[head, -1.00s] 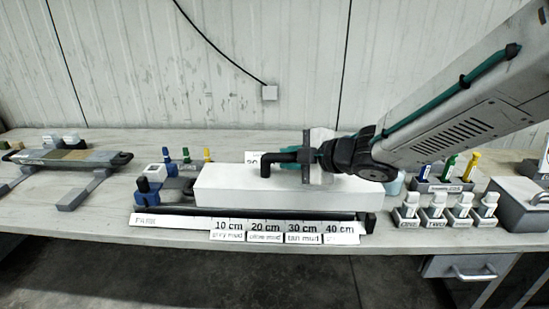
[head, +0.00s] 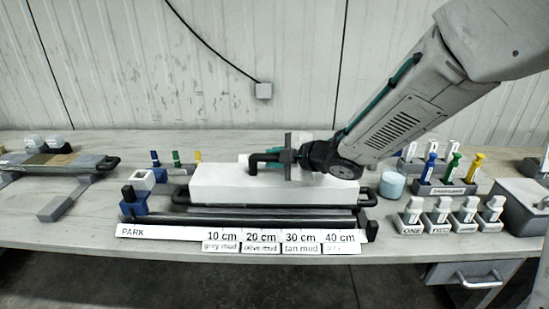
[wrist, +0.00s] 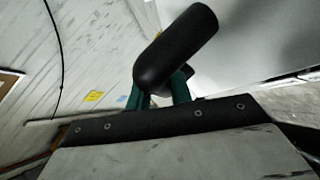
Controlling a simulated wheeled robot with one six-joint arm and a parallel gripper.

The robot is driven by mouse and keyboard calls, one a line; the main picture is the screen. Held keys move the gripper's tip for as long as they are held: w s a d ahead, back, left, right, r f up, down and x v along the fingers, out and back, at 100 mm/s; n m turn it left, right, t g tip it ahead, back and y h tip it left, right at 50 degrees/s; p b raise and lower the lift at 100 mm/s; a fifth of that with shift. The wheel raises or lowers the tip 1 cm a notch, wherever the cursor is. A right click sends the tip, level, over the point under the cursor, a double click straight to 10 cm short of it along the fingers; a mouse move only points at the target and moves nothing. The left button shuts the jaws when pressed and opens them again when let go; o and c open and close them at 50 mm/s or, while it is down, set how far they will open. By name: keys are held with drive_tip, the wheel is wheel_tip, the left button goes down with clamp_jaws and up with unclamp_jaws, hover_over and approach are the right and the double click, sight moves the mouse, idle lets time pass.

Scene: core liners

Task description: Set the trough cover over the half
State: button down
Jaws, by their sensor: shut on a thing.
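The trough cover (head: 275,185) is a long white block over the middle of the bench, with a black handle (head: 262,160) on top. My gripper (head: 288,158) is shut on this handle. Another tray with grey and tan core (head: 60,161) lies at the left on grey supports.
A dark rail (head: 250,222) with a PARK and depth label strip runs along the front. At the right are a pale blue jar (head: 391,185), racks of tools and numbered vials (head: 438,212), and a grey box (head: 520,203).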

drive_tip(key=shift+f, duration=0.1)
drive_tip(key=shift+f, duration=0.5)
drive_tip(key=c, duration=1.3)
unclamp_jaws()
drive_tip(key=shift+o, duration=0.2)
drive_tip(key=shift+r, duration=0.1)
